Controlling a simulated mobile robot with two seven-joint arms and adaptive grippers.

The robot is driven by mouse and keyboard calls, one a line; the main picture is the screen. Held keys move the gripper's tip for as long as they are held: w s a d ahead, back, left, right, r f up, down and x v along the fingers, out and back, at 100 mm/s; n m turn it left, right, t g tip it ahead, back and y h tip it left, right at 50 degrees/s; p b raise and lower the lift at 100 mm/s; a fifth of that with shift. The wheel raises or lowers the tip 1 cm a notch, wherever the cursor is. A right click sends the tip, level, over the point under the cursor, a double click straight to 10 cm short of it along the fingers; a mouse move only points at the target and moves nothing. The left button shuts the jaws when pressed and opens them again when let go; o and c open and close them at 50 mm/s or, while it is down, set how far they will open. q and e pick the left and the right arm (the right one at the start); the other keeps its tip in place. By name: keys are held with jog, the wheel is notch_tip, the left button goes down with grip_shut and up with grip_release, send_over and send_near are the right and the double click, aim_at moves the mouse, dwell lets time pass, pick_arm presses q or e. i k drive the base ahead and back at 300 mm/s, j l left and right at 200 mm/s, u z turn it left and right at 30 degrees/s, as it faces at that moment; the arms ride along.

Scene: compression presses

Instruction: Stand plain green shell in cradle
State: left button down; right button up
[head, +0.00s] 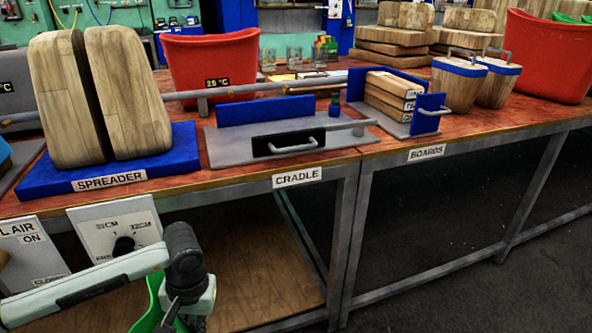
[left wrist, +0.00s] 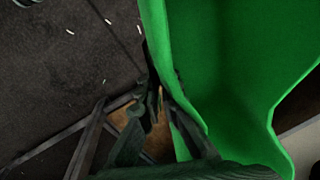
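The cradle (head: 222,148) is a grey plate on the bench with a blue back wall and a black front plate with a handle. Nothing stands between its walls. My left gripper (head: 172,318) is low in front of the bench, below and left of the cradle. It appears shut on the edge of a plain green shell (head: 150,306), mostly cut off or hidden in the head view. In the left wrist view the shell (left wrist: 235,70) fills the right side, with the dark fingers (left wrist: 165,120) at its edge. My right gripper is not in view.
The spreader (head: 160,162) with two wooden blocks stands left of the cradle. A boards holder (head: 397,127) stands right of it. A red bucket (head: 215,60) is behind, and another (head: 545,60) is far right. A dial panel (head: 110,228) sits below the bench edge.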

aim_at(263, 131)
jog(key=i+l, duration=0.1)
jog(key=l, duration=0.35)
jog(key=i+l, duration=0.1)
jog(key=l, duration=0.35)
jog(key=i+l, duration=0.1)
jog(key=l, duration=0.35)
jog(key=i+l, duration=0.1)
jog(key=l, duration=0.35)
